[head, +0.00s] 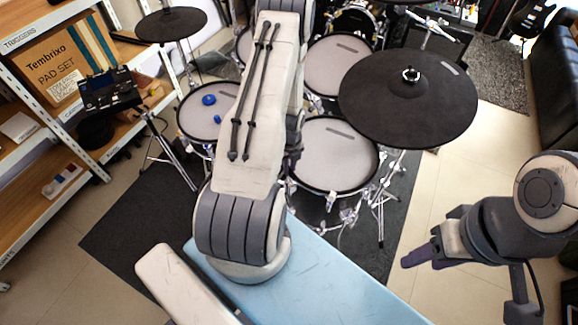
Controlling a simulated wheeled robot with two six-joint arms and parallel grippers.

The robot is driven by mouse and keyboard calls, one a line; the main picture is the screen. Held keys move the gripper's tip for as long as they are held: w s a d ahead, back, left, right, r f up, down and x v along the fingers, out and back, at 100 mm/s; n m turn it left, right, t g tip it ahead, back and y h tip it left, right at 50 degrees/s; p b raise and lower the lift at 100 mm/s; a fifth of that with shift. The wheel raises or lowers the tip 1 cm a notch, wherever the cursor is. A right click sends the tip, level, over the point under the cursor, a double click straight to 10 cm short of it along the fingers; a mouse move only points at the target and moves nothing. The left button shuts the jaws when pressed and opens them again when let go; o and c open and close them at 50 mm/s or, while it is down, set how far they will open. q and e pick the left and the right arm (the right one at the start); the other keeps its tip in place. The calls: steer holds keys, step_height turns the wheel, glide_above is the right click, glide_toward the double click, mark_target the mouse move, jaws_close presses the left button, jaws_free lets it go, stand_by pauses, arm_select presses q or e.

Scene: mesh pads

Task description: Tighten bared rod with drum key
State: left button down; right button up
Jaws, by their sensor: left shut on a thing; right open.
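My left arm crosses the middle of the view and covers part of the drum kit. My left gripper is hidden behind it, as is anything it holds. I cannot make out a drum key. Drums with pale mesh pads stand beyond: a left drum (188,118), a front drum (333,165) and a rear drum (340,62). Small lugs and rods line their rims, but I cannot tell which rod is bared. My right gripper (420,257) is at the right, open, over the floor and away from the drums.
Two blue pieces, one round (208,100), lie on the left drum. A large black cymbal (408,98) overhangs the right side, and a smaller one (171,25) stands at the back left. A shelf (70,140) fills the left. Tiled floor (470,185) at right is clear.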

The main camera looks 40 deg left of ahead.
arm_select(q)
steer(key=shift+r+m+p, duration=0.15)
steer(key=shift+m+p, duration=0.25)
steer(key=shift+p, duration=0.05)
steer(key=shift+d+m+p, duration=0.1)
steer(key=shift+m+p, duration=0.2)
steer(key=shift+m, duration=1.2)
steer(key=m, duration=0.5)
steer(key=shift+d, duration=0.1)
steer(key=m, duration=0.5)
steer(key=shift+d+f+p, duration=0.15)
steer(key=shift+f+p, duration=0.1)
steer(key=shift+p, duration=0.1)
steer(key=shift+s+n, duration=0.1)
steer(key=shift+n, duration=0.6)
step_height(320, 180, up, 3)
steer(key=p, duration=0.3)
steer(key=shift+r, duration=0.15)
